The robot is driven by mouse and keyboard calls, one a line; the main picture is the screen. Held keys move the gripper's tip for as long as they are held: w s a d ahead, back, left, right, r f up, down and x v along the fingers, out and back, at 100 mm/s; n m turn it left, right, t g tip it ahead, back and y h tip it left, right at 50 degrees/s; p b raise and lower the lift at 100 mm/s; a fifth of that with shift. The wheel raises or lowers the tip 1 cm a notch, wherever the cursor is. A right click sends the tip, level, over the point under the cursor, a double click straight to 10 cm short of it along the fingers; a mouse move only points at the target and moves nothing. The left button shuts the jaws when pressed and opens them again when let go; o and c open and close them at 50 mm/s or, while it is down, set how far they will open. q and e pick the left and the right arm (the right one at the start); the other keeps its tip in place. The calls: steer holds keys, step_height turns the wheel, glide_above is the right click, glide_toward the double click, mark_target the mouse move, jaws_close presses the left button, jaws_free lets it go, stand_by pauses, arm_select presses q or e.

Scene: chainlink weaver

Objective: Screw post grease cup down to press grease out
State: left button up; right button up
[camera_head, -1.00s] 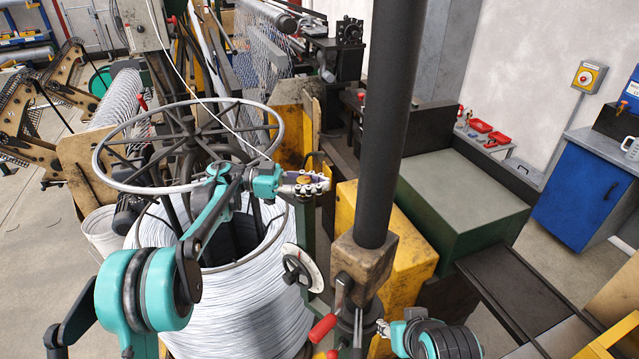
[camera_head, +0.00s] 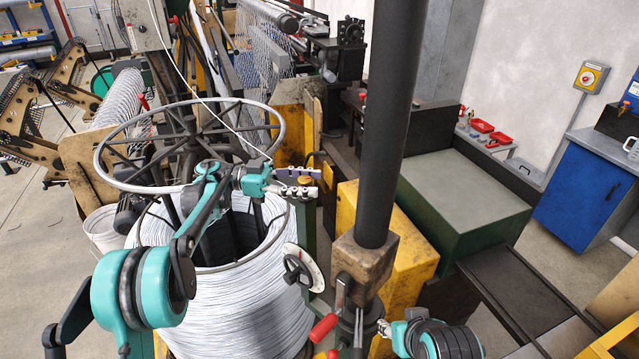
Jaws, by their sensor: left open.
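The grease cup (camera_head: 306,181) is a small brass-coloured cap on top of a green post (camera_head: 307,218), right of the wire coil. My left gripper (camera_head: 309,181) is open, with one finger on the far side of the cup and one on the near side. I cannot tell whether either finger touches it. The fingers partly hide the cup and the post's top. My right gripper (camera_head: 384,328) shows only as a small tip at the bottom, beside the black post's base. Whether it is open or shut does not show.
A wire coil (camera_head: 225,300) under a large grey ring (camera_head: 108,181) stands below my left arm. A thick black column (camera_head: 388,130) and a yellow housing (camera_head: 412,240) stand to the right.

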arm_select(q)
steer(key=w+a, duration=0.1)
steer(key=a, duration=0.7)
steer(key=shift+w+a, duration=0.2)
steer(key=shift+a, duration=0.2)
steer(key=shift+c, duration=0.2)
